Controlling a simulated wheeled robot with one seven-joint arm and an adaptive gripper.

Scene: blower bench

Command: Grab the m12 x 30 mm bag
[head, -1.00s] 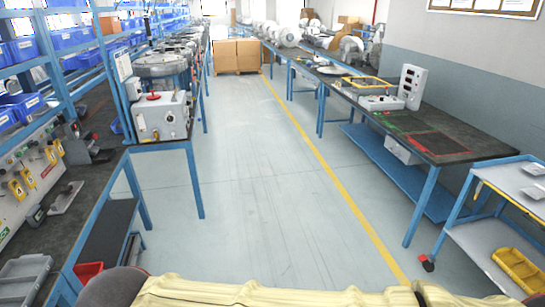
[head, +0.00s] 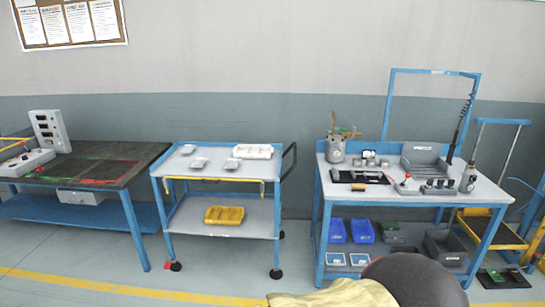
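Three small pale grey packets, possibly bags, lie on the top shelf of a blue-framed cart: one at the back left (head: 188,149), one in the middle (head: 199,162) and one to the right (head: 232,163). They are too small for any label to be read, so I cannot tell which, if any, is the m12 x 30 mm bag. My gripper is not in view. A pale yellow and dark rounded part of my own body shows at the bottom edge, well apart from the cart.
The cart (head: 218,191) also holds a white tray (head: 253,151) on top and a yellow bin (head: 224,215) below. A dark-topped bench (head: 140,151) stands left; a blue workbench (head: 325,190) with tools and bins stands right. Floor in front is clear.

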